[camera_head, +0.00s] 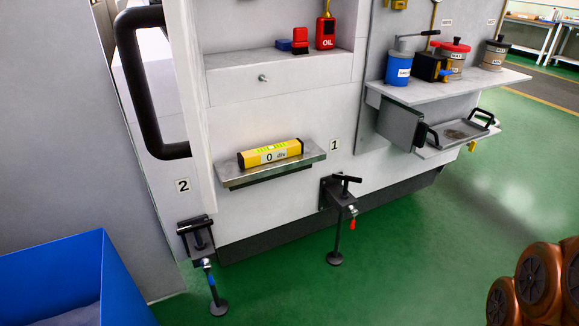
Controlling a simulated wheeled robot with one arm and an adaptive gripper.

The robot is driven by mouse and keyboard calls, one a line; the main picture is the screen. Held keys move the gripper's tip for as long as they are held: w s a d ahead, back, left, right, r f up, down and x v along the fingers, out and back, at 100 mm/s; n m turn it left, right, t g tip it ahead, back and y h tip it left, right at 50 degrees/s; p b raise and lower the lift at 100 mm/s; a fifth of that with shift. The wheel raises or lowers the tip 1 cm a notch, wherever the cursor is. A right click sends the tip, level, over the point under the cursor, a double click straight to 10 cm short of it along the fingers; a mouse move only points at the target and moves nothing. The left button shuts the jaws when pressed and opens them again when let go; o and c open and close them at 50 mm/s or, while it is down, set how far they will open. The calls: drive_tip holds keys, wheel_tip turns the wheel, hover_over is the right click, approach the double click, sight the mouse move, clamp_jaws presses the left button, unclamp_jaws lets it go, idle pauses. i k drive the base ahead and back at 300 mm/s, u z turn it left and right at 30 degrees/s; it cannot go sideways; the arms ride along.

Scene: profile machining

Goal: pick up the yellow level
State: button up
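The yellow level (284,149) is a short yellow bar with black ends and a label reading 0. It lies on a small grey metal shelf (243,179) on the machine's front, beside the number 1 label. Nothing covers the level. My gripper is not in view.
Above it, a recess holds a red OIL can (326,31) and red and blue blocks. A shelf (479,81) with several pots is at right, above a tray (457,133). Clamp stands (337,224) (211,275) rise from the green floor below. A blue bin (62,262) is lower left.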

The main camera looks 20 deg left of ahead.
sight(256, 157)
drive_tip(key=z, duration=0.65)
drive_tip(key=i, duration=1.2)
drive_tip(key=u, duration=2.6)
